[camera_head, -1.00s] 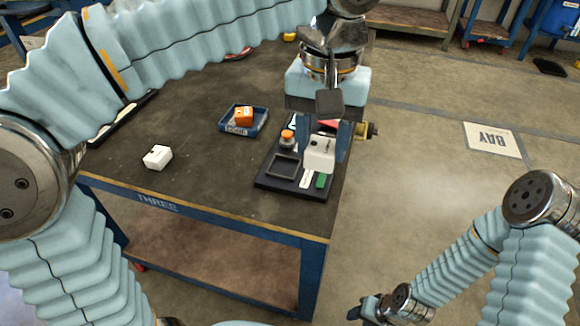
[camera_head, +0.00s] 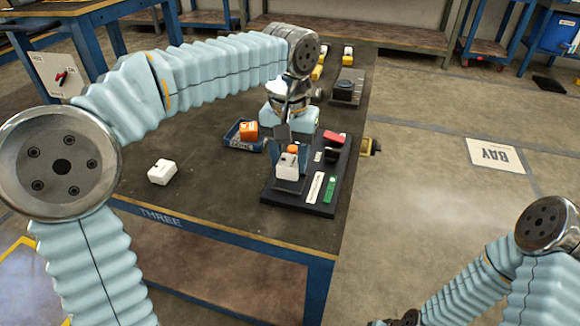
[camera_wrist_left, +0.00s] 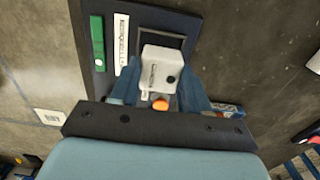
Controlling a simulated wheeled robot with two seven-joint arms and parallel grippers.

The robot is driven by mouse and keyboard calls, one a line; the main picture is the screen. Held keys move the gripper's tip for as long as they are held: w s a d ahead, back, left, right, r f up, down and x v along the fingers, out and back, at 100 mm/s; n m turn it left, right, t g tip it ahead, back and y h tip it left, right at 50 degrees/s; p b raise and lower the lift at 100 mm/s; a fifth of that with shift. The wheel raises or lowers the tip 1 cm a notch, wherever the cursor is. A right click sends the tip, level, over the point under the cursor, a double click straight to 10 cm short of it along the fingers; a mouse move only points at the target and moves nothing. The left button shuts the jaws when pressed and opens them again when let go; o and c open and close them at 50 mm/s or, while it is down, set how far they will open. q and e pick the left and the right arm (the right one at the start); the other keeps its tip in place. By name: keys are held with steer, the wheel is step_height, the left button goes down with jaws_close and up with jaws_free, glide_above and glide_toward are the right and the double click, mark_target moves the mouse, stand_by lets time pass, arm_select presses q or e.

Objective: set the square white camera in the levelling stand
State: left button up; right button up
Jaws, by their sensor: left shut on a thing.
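My left gripper (camera_head: 290,158) is shut on a small white camera (camera_head: 287,166), a boxy block with a label and a dark round spot. In the left wrist view the camera (camera_wrist_left: 157,68) sits between the two blue fingers (camera_wrist_left: 160,80). It is over the square black frame (camera_head: 289,186) on the dark board, which I take for the levelling stand. The frame (camera_wrist_left: 170,38) partly shows behind the camera in the wrist view. I cannot tell whether the camera touches it.
The dark board (camera_head: 313,208) also carries an orange knob (camera_head: 293,148), a white label strip, a green block (camera_head: 329,189) and a red piece (camera_head: 334,137). A blue tray (camera_head: 232,136) with an orange block stands to the left. Another white block (camera_head: 161,172) lies on the open tabletop.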

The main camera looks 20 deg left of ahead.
mark_target(290, 162)
arm_select(q)
steer(key=shift+s+d+f, duration=0.1)
steer(key=shift+f, duration=1.05)
steer(key=shift+f, duration=0.15)
steer(key=o, duration=1.2)
steer(key=shift+c, duration=0.2)
step_height(290, 162, up, 12)
steer(key=p, duration=0.2)
steer(key=shift+p, duration=0.4)
